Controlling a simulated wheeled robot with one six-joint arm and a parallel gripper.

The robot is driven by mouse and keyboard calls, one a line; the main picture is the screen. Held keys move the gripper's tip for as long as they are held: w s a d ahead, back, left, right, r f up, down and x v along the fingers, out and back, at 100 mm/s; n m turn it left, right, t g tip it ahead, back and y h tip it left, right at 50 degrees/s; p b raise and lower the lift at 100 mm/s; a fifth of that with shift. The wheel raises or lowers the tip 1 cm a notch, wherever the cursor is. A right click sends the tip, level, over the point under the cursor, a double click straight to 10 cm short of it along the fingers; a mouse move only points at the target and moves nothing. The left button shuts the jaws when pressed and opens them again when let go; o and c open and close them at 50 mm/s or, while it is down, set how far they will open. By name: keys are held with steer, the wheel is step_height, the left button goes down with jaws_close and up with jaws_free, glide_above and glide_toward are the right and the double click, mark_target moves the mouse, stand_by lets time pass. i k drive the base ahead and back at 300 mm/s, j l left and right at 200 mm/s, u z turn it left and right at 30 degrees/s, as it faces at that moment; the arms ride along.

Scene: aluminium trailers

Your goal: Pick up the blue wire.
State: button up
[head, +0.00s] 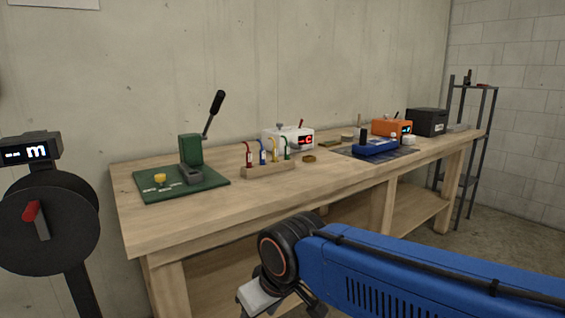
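The blue wire (262,152) stands upright in a small wooden rack (270,173) on the workbench, second from the left. A red wire (248,153) is to its left, and a yellow wire (274,150) and a green wire (287,149) are to its right. The wires look thin with curved tops. My gripper (258,297) is at the bottom edge of the head view, in front of and below the bench top, well apart from the rack. Its fingers are partly cut off and partly hidden by my wrist, so its opening is unclear.
A green press (191,152) with a raised black lever stands left on a green base. Behind the rack is a white box (287,138) with a red display. Farther right are a blue device (375,147) and an orange unit (391,127). The front bench strip is clear.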

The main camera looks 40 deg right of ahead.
mark_target(262, 151)
steer(key=z, duration=0.75)
